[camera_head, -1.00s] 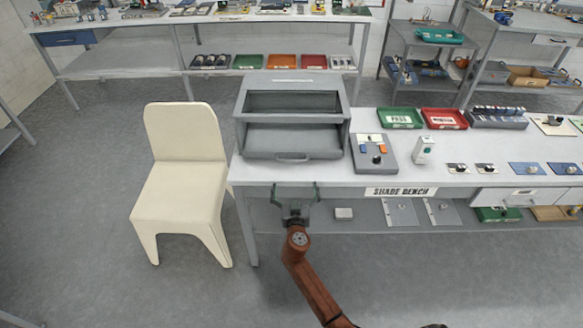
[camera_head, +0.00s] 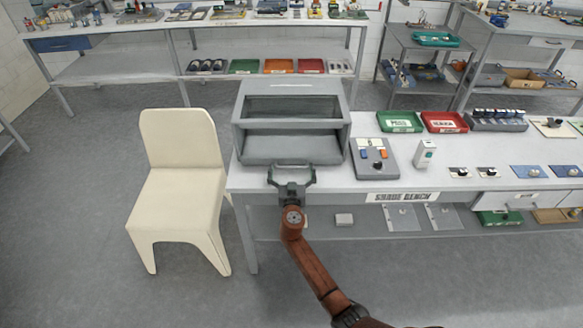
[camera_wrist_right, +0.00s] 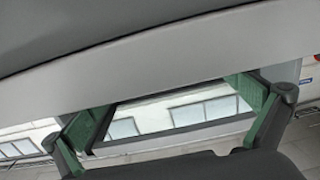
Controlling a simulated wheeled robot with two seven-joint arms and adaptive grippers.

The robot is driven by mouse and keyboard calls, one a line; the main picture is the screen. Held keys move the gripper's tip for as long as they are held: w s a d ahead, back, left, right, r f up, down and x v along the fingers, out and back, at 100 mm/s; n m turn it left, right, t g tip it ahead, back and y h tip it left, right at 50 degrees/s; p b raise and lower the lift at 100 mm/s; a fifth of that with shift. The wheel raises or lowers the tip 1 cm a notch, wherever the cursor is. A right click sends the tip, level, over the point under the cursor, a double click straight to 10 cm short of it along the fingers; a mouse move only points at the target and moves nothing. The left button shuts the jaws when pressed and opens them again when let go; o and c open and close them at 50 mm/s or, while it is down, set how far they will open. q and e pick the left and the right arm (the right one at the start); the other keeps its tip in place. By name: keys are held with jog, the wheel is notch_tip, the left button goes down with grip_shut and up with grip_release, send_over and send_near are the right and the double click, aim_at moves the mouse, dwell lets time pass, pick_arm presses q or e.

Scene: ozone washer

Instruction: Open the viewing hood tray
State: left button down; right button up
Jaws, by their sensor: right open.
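The grey viewing hood (camera_head: 291,90) stands at the left end of the white bench. Its lower tray (camera_head: 285,147) is at the bottom of the hood's front. My right gripper (camera_head: 291,170) is at the tray's front, over the bench's front edge, with its fingers spread apart and nothing seen between them. It covers the tray's handle in the head view. In the right wrist view the green fingers (camera_wrist_right: 172,95) stand wide apart on either side of a pale, window-like surface; the handle cannot be made out there. My left gripper is not in view.
A control box (camera_head: 374,160) with coloured buttons stands right of the hood. Green (camera_head: 400,122) and red (camera_head: 444,122) trays lie behind it. A cream chair (camera_head: 180,180) stands left of the bench. The floor in front of the bench is open.

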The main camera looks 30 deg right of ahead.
jog(key=shift+c, duration=0.4)
jog(key=c, duration=1.2)
jog(key=shift+s, duration=0.1)
jog(key=shift+c, duration=0.5)
